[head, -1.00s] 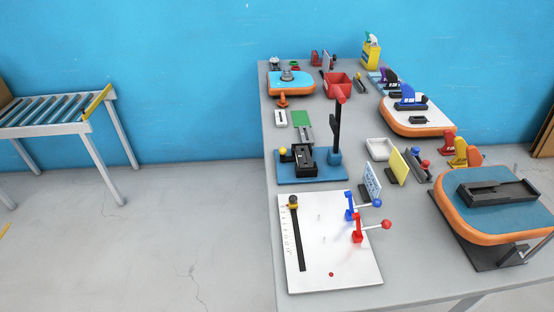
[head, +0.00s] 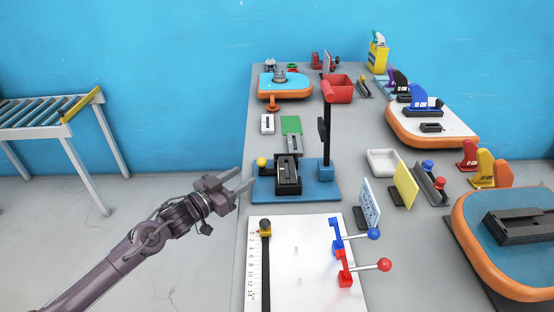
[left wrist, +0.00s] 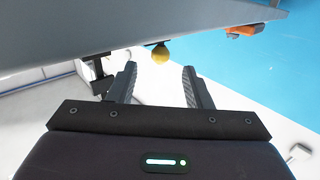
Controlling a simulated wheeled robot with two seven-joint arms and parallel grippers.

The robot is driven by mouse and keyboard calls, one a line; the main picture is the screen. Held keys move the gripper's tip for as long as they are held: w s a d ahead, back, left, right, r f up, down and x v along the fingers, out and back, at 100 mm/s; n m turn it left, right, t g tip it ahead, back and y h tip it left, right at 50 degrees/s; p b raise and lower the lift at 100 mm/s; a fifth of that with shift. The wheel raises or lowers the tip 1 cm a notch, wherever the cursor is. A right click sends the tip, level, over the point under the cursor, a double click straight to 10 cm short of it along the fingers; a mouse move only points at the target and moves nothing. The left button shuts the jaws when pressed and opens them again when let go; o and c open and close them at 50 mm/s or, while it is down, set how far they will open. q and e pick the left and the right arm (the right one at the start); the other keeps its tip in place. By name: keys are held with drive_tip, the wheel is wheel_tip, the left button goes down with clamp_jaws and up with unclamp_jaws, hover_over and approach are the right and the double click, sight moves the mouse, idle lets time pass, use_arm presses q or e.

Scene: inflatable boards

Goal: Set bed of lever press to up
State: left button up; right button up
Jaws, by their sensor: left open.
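The lever press stands on a blue base (head: 325,190) on the table's left side. Its black bed (head: 288,172) sits on the base, with a yellow knob (head: 262,162) at its left. Its dark lever stands upright at the right, with a red handle (head: 330,92) on top. My left gripper (head: 247,181) is open and empty, just left of the base at the table's left edge. In the left wrist view a yellow ball, likely that knob (left wrist: 160,54), shows beyond and between the open fingertips (left wrist: 158,70). My right gripper is not in view.
A white board (head: 300,250) with blue and red levers lies in front of the press. A green block (head: 291,125) and an orange-edged blue stand (head: 286,86) are behind it. A yellow plate (head: 404,188) stands to the right.

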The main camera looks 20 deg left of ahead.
sight(258, 163)
use_arm(q)
drive_tip(key=shift+w+r, duration=0.15)
drive_tip(key=shift+r, duration=0.1)
drive_tip(key=shift+w+d+r, duration=0.1)
drive_tip(key=shift+w+r, duration=0.15)
drive_tip(key=shift+r, duration=0.15)
drive_tip(key=x, duration=0.2)
drive_tip(key=shift+w+d+f, duration=0.1)
drive_tip(key=shift+w+d, duration=0.15)
drive_tip(key=shift+d, duration=0.05)
drive_tip(key=shift+x, duration=1.1)
drive_tip(key=shift+w+d+f, duration=0.1)
drive_tip(key=shift+w+f, duration=0.05)
drive_tip(key=shift+w, duration=0.1)
drive_tip(key=shift+c, duration=0.5)
drive_tip(key=c, duration=0.5)
drive_tip(key=shift+c, duration=1)
clamp_jaws()
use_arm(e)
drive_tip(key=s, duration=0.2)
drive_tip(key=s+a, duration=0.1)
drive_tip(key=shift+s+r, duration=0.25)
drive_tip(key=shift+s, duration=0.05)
